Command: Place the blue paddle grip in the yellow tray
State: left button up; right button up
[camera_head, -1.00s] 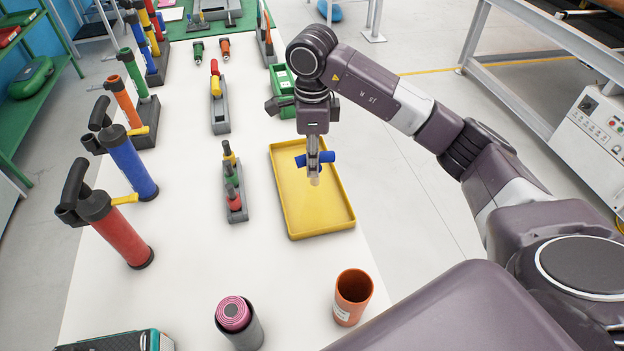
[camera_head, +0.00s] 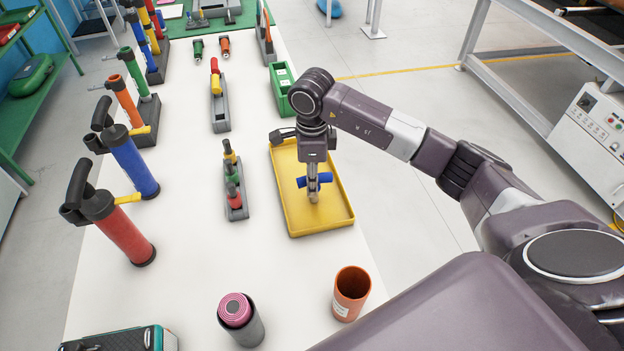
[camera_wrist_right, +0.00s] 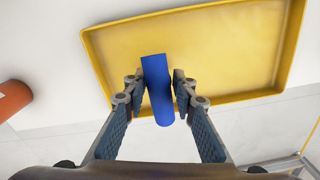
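The blue paddle grip (camera_head: 325,178) is a short blue cylinder lying crosswise between the fingers of my right gripper (camera_head: 314,196). In the right wrist view the blue grip (camera_wrist_right: 157,88) is between the two fingertips (camera_wrist_right: 160,86), which close against its sides. The yellow tray (camera_head: 335,217) is shallow and rectangular, and the gripper is over its inside. The tray (camera_wrist_right: 275,97) fills the upper part of the wrist view behind the grip. I cannot tell whether the grip touches the tray floor. My left gripper is not in view.
An orange cup (camera_head: 351,294) and a grey cylinder with a pink roll (camera_head: 236,314) stand in front of the tray. A green bin (camera_head: 282,84) is behind it. A grey holder with coloured pieces (camera_head: 234,190) and several hand pumps (camera_head: 115,228) stand to the left.

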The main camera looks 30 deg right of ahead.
jog(key=o, duration=0.3)
jog(key=shift+r, duration=0.1)
notch_tip(320, 180, up, 11)
jog(key=b, duration=0.2)
jog(key=shift+b, duration=0.3)
jog(key=shift+s+r, duration=0.15)
jog(key=shift+r, duration=0.4)
